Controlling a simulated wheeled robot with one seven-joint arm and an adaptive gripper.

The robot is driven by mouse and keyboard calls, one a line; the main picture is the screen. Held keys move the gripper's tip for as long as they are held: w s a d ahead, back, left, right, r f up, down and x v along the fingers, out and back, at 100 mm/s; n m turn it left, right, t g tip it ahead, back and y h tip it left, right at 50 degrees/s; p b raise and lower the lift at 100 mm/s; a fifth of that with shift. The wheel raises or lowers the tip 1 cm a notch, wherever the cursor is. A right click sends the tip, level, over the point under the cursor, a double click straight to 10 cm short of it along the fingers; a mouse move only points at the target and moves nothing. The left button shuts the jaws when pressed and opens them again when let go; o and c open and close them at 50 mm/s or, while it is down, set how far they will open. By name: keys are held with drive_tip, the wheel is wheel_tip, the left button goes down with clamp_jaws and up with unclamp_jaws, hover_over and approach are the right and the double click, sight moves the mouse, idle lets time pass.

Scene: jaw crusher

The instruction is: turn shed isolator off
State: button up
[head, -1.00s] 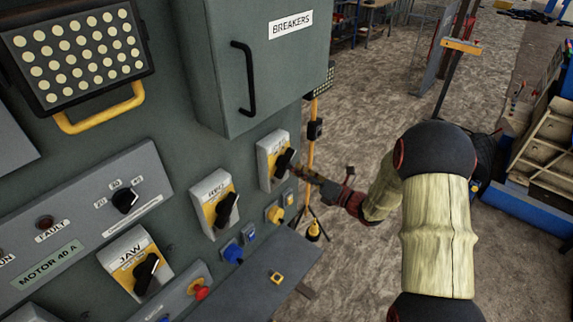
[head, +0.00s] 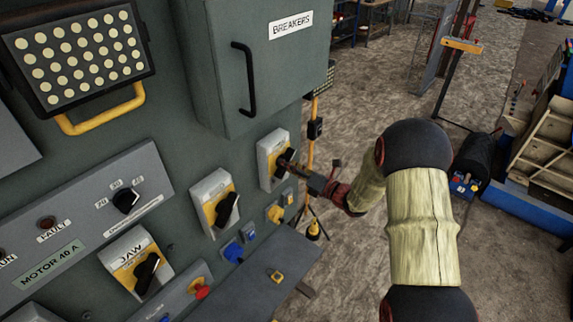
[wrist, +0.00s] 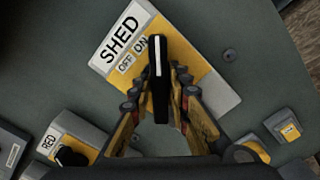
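The shed isolator (wrist: 112,62) is a yellow and white plate on the grey panel with a black rotary handle (wrist: 160,88). It also shows in the head view (head: 265,160), its label unreadable there. In the wrist view its label reads SHED, with OFF and ON marks. The white line on the handle points up in the picture, toward the ON side. My gripper (wrist: 161,75) has one finger on each side of the handle. The fingers look parted, with narrow gaps beside the handle. In the head view my gripper (head: 296,168) reaches the handle from the right.
The RED isolator (head: 216,202) and the JAW isolator (head: 134,262) sit lower left on the same panel. The breakers box (head: 262,60) juts out above. Small blue and yellow sockets (head: 275,212) and a ledge (head: 255,285) lie below.

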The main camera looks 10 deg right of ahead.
clamp_jaws()
